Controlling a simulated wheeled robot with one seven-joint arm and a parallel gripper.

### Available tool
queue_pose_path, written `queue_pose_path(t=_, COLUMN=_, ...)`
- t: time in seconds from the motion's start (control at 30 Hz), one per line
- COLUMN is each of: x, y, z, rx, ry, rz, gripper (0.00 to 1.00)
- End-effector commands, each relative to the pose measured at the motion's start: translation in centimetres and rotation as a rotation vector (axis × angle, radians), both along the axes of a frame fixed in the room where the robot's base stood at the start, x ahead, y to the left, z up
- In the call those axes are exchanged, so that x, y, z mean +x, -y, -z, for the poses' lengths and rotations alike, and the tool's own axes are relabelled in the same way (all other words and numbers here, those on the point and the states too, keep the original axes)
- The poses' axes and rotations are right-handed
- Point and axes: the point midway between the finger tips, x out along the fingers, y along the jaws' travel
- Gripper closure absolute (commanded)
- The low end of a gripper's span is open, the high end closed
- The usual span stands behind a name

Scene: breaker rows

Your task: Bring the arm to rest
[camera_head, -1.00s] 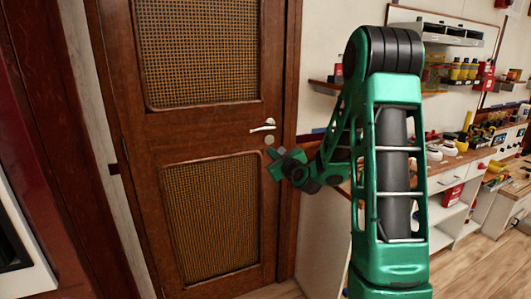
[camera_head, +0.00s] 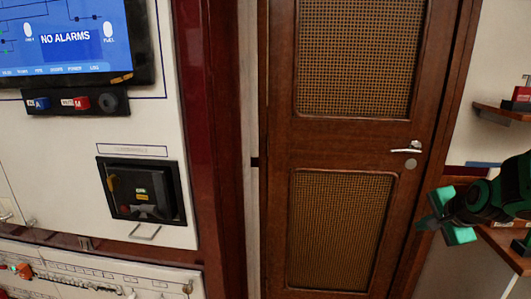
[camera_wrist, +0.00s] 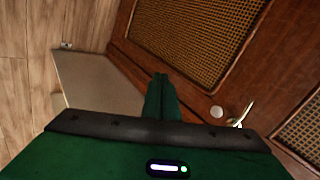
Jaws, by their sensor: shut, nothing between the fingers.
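My gripper (camera_head: 447,222) is at the right edge of the head view, with green fingers pointing left in front of the lower right of a brown door (camera_head: 278,140). In the wrist view my gripper (camera_wrist: 161,98) shows its green fingers together, with nothing between them. The door handle (camera_head: 406,148) is a little above and left of the gripper in the head view. The handle also shows in the wrist view (camera_wrist: 240,115), to the right of the fingers, apart from them. Most of my arm is out of the head view.
A white panel stands at the left with a screen (camera_head: 70,40) reading "NO ALARMS", a row of buttons (camera_head: 75,103) and a black breaker unit (camera_head: 142,190). A shelf (camera_head: 503,112) is at the right. Wood floor (camera_wrist: 25,60) shows in the wrist view.

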Motion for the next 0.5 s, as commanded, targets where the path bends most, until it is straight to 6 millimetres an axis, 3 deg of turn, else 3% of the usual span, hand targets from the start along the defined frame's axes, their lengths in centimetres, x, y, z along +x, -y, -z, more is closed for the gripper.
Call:
queue_pose_path(t=0.2, x=-11.3, y=-0.2, z=0.3, rx=-0.240, ry=-0.327, rz=-0.298, gripper=1.00)
queue_pose_path(t=0.4, x=-22.0, y=-1.3, z=0.1, rx=-0.301, ry=-0.579, rz=-0.587, gripper=1.00)
queue_pose_path(t=0.5, x=-26.0, y=-2.1, z=-0.1, rx=-0.289, ry=-0.655, rz=-0.705, gripper=1.00)
